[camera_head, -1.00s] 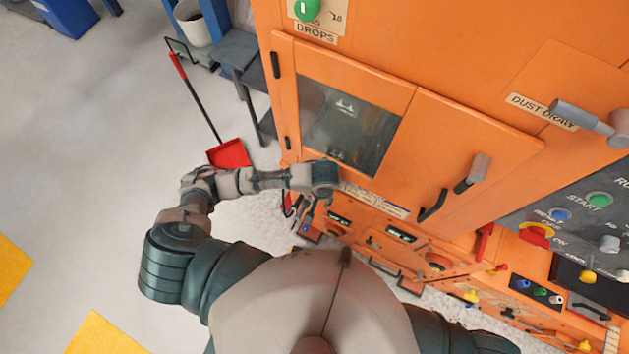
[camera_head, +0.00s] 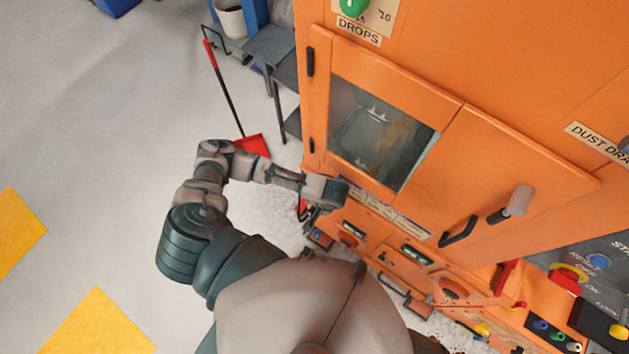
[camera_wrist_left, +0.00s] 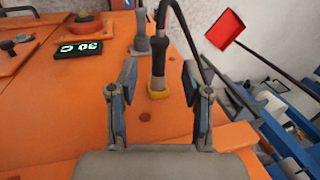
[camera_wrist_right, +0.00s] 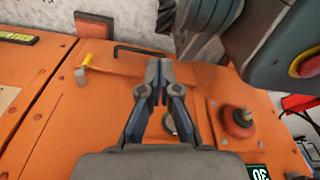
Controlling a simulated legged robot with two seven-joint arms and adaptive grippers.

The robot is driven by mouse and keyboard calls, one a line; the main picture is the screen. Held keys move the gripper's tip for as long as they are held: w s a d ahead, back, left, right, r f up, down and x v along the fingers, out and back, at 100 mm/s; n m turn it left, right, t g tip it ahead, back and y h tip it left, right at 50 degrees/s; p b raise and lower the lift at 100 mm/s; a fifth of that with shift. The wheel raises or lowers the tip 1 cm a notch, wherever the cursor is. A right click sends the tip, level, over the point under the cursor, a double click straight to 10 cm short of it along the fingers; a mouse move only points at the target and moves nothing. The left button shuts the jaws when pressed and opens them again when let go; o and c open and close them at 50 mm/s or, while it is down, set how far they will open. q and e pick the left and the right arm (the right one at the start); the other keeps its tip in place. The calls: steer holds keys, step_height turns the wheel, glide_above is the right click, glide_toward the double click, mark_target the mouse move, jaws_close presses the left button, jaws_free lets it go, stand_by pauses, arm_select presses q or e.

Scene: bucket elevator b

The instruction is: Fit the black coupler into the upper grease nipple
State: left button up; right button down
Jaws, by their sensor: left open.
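In the left wrist view a black coupler (camera_wrist_left: 158,58) with a black hose stands upright on a yellow base (camera_wrist_left: 158,89) on an orange panel. My left gripper (camera_wrist_left: 160,78) is open, one finger on each side of the coupler in the picture, with visible gaps. In the head view my left gripper (camera_head: 313,214) is low beside the orange machine, small and partly hidden by its wrist. My right gripper (camera_wrist_right: 160,72) has its fingertips together over the orange panel, with nothing seen between them. I cannot make out the upper grease nipple with certainty.
The orange machine (camera_head: 480,170) fills the right side. A grey-tipped lever (camera_wrist_left: 142,38) stands beside the coupler. A red dustpan (camera_head: 254,145) lies on open floor.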

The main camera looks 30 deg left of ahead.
mark_target(313, 209)
arm_select(q)
steer(key=x, duration=0.4)
steer(key=shift+a+f+b, duration=0.1)
steer(key=shift+b, duration=0.3)
steer(key=shift+f, duration=0.4)
arm_select(e)
steer(key=shift+w+a+r, duration=0.15)
steer(key=shift+w+r, duration=0.85)
steer(key=shift+w, duration=0.2)
arm_select(q)
jaws_close()
